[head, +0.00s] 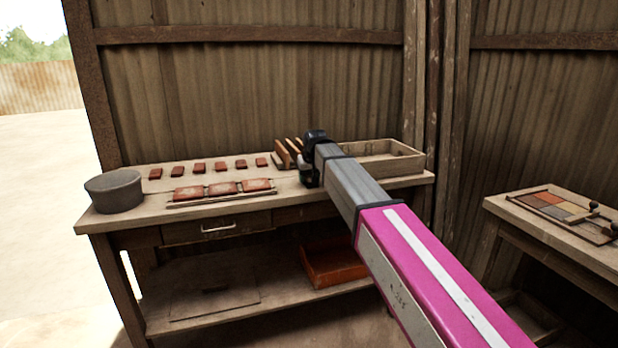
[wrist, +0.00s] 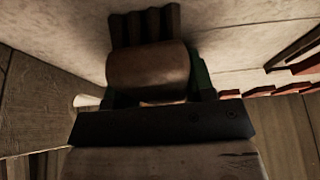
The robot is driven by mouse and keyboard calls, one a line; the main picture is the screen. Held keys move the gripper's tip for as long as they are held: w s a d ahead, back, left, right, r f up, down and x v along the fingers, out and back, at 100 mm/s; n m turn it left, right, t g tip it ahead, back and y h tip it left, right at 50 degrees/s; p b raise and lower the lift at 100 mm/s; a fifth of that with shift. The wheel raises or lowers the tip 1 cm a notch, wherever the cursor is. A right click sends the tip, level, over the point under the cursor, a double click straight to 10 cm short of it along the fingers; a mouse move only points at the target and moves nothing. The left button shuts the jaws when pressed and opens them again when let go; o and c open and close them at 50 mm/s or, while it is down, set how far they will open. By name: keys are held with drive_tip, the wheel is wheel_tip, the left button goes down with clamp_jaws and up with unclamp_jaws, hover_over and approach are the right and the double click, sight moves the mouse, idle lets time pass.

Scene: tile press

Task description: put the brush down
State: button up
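My gripper (head: 312,170) is over the back right part of the wooden workbench (head: 245,207), between a slatted rack and a wooden tray. In the wrist view my gripper (wrist: 155,95) has its fingers on either side of the brush (wrist: 148,70), which has a rounded brown body. Dark ridged tufts, seemingly its bristles, stick out beyond the body toward the pale bench top. Whether they touch the bench cannot be told. In the head view the brush is hidden by my gripper and arm.
The rack (head: 284,156) stands just left of my gripper, the shallow tray (head: 408,160) just right. Several small red tiles (head: 199,168) and a board with larger tiles (head: 222,197) lie left, near a grey round tub (head: 115,191). A second table (head: 560,236) stands right.

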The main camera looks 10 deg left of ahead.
drive_tip(key=o, duration=0.3)
drive_tip(key=shift+f, duration=0.1)
drive_tip(key=v, duration=1.2)
drive_tip(key=shift+r, duration=0.25)
